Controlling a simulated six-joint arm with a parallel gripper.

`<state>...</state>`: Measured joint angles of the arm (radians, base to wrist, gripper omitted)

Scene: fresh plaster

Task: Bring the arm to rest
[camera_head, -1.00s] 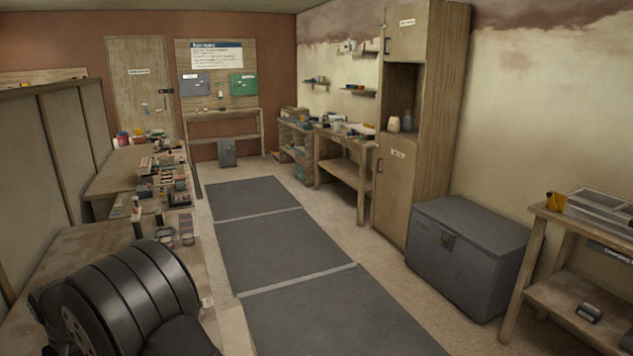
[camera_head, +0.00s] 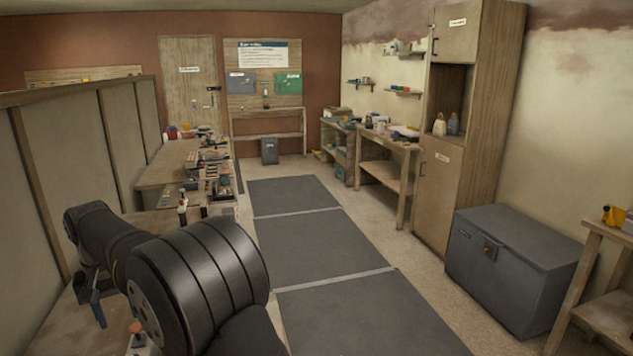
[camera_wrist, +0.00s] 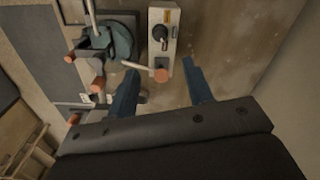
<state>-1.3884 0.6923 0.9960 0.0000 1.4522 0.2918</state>
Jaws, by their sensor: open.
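My gripper (camera_wrist: 161,68) shows two blue fingers standing apart in the wrist view, with nothing held between them. In the head view my gripper (camera_head: 94,305) hangs at the lower left, over the near bench, with its fingers pointing down. My dark arm fills the lower left of that view and hides part of the bench. Beyond the fingers in the wrist view are a pale box with a black knob (camera_wrist: 161,33) and a teal device (camera_wrist: 118,42) with metal levers and orange ends. An orange-tipped lever seems to lie near the left finger; I cannot tell whether they touch.
A bench (camera_head: 165,172) with many small tools runs along the left, beside a panelled partition (camera_head: 75,150). Dark floor mats (camera_head: 310,245) leave a clear aisle. A grey chest (camera_head: 515,265) and a tall wooden cabinet (camera_head: 445,190) stand on the right.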

